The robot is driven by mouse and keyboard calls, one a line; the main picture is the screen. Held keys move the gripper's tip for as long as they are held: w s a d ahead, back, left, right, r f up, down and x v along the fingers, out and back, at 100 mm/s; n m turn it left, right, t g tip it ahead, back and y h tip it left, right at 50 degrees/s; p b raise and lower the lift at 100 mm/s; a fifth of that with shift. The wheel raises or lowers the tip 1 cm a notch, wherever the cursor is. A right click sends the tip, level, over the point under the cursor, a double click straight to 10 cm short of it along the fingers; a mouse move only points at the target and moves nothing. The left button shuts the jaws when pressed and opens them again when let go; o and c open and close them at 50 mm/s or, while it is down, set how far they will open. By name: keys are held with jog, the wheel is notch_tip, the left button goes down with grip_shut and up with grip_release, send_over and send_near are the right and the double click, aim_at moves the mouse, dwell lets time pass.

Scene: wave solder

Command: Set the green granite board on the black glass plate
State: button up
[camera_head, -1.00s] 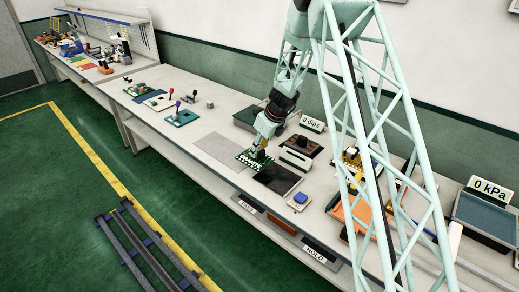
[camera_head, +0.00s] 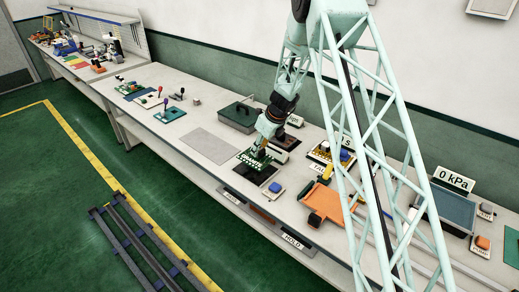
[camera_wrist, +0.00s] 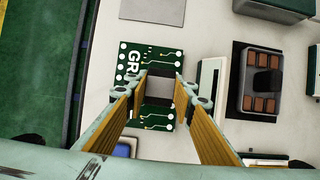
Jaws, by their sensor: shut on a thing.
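My gripper (camera_head: 262,151) is shut on the dark grey block (camera_wrist: 159,88) in the middle of the board, one finger on each side. The board is over the black glass plate (camera_head: 252,176) and covers much of it; the plate's near part shows in the head view. I cannot tell whether the board touches the plate. In the wrist view the board hides most or all of the plate.
A bare grey mat (camera_head: 208,146) lies to the left. A dark green lidded box (camera_head: 238,117) stands behind. A blue button box (camera_head: 276,188) sits close to the right of the plate. An orange fixture (camera_head: 326,204) lies further right. A pale block (camera_wrist: 210,88) stands beside the board.

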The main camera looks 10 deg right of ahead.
aim_at(263, 152)
dwell(0.6)
jog(key=shift+f+b, duration=1.75)
jog(key=shift+f, duration=1.2)
jog(key=shift+f+b, duration=0.35)
jog(key=shift+f, duration=0.2)
jog(key=o, duration=1.1)
jog(key=shift+c, duration=0.2)
jog(key=shift+r, duration=0.15)
jog(key=shift+v, duration=5.85)
